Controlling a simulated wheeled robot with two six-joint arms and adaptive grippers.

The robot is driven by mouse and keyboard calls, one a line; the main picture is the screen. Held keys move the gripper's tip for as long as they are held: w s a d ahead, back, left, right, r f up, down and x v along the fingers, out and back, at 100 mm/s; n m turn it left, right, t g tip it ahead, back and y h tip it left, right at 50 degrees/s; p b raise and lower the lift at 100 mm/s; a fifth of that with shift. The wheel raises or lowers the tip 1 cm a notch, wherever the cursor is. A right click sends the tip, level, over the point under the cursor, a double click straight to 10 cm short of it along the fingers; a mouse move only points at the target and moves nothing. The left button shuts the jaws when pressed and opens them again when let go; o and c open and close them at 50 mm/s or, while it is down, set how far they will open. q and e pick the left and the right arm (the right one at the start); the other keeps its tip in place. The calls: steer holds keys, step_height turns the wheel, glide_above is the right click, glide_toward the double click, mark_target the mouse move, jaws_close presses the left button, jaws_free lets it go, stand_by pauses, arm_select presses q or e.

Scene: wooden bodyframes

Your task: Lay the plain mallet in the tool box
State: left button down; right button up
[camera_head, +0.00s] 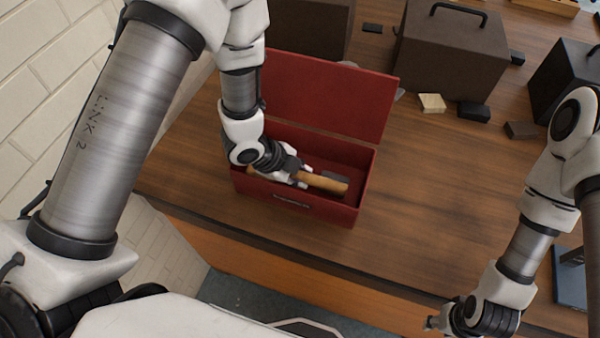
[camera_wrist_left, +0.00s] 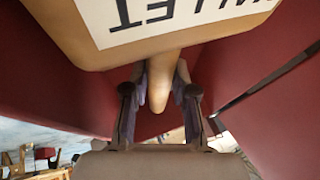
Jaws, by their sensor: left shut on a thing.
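The red tool box (camera_head: 335,212) stands open on the wooden table, with its lid (camera_head: 330,100) raised at the back. My left gripper (camera_head: 302,179) is down inside the box opening, near the front wall. It is shut on the wooden mallet (camera_head: 328,184). In the left wrist view, the fingers (camera_wrist_left: 158,88) close on the mallet's handle, and the pale head (camera_wrist_left: 110,50) with a white lettered label fills the top. Whether the mallet touches the box floor is unclear. My right gripper (camera_head: 440,322) is low at the right, partly hidden, its fingers unclear.
A dark case with a handle (camera_head: 450,55) stands behind the box, with another dark case (camera_head: 568,85) at the right. A pale block (camera_head: 432,103) and dark blocks (camera_head: 473,112) lie between. A blue object (camera_head: 570,280) is at the right edge. Table right of the box is clear.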

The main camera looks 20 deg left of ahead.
arm_select(q)
steer(key=c, duration=1.2)
jaws_free()
steer(key=shift+s+r, duration=0.1)
steer(key=shift+s, duration=0.1)
steer(key=shift+w+r+p, duration=0.1)
steer(key=shift+r+p, duration=0.15)
steer(key=shift+p, duration=0.1)
steer(key=shift+w+r+p, duration=0.1)
steer(key=shift+r+p, duration=0.5)
steer(key=shift+r, duration=0.05)
steer(key=shift+s+a+r+b, duration=0.2)
steer(key=shift+a+r+b, duration=0.15)
steer(key=shift+b, duration=0.3)
steer(key=v, duration=1)
steer(key=shift+s+r+b, duration=0.2)
steer(key=shift+b, duration=0.15)
